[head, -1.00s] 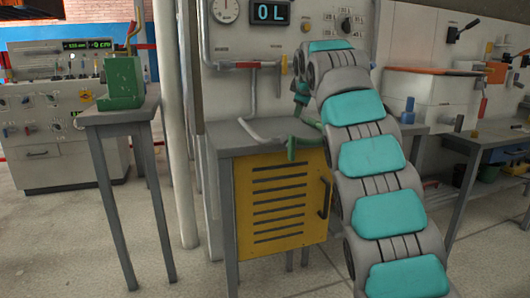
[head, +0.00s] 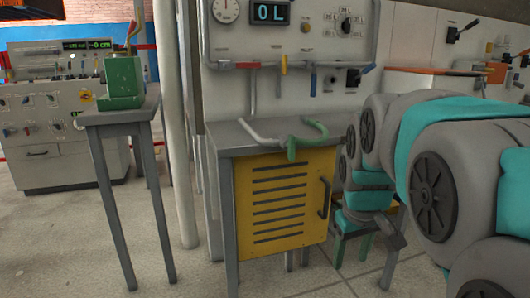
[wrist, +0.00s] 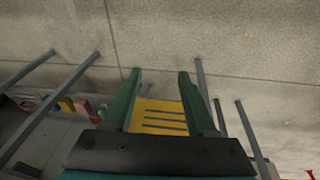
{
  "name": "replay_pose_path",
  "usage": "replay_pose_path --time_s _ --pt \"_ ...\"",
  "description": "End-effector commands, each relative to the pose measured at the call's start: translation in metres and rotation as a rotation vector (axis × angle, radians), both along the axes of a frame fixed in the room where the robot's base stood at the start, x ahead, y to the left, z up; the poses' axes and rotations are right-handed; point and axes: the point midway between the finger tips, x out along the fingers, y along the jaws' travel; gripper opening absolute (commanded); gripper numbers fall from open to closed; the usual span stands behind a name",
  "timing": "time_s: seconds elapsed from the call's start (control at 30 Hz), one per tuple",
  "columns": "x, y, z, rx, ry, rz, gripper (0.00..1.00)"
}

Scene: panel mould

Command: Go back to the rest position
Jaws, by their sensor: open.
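My gripper (head: 352,250) hangs low to the right of the yellow-fronted cabinet (head: 282,200) in the head view, pointing down. In the wrist view its two green fingers (wrist: 160,76) stand apart with nothing held between them. Beyond them the floor and part of the yellow cabinet front (wrist: 160,115) show. My arm is folded at the right of the head view and hides part of the bench behind it.
A grey and a green bent pipe (head: 300,138) lie on the cabinet top. A wall panel (head: 290,40) with levers and a gauge (head: 226,10) stands behind. A green block (head: 124,82) sits on a narrow stand at left. Floor (head: 190,270) in front is clear.

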Motion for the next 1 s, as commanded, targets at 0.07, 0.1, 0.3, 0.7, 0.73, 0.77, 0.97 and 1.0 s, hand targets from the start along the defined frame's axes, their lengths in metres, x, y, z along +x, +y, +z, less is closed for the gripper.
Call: replay_pose_path --time_s 0.07,0.1,0.3,0.7,0.73,0.77,0.97,1.0 --pt "-0.042 0.004 -0.022 0.023 0.06 -0.044 0.57" --pt "-0.062 0.005 -0.033 0.033 0.089 -0.068 0.57" --pt "-0.163 0.015 -0.085 0.06 0.239 -0.171 0.57" --pt "-0.25 0.022 -0.127 0.062 0.366 -0.251 0.57" --pt "-0.25 0.022 -0.128 0.062 0.366 -0.251 0.57" --pt "-0.25 0.022 -0.127 0.062 0.366 -0.251 0.57" --pt "-0.249 0.022 -0.127 0.062 0.366 -0.251 0.57" --pt "-0.249 0.022 -0.127 0.061 0.366 -0.25 0.57"
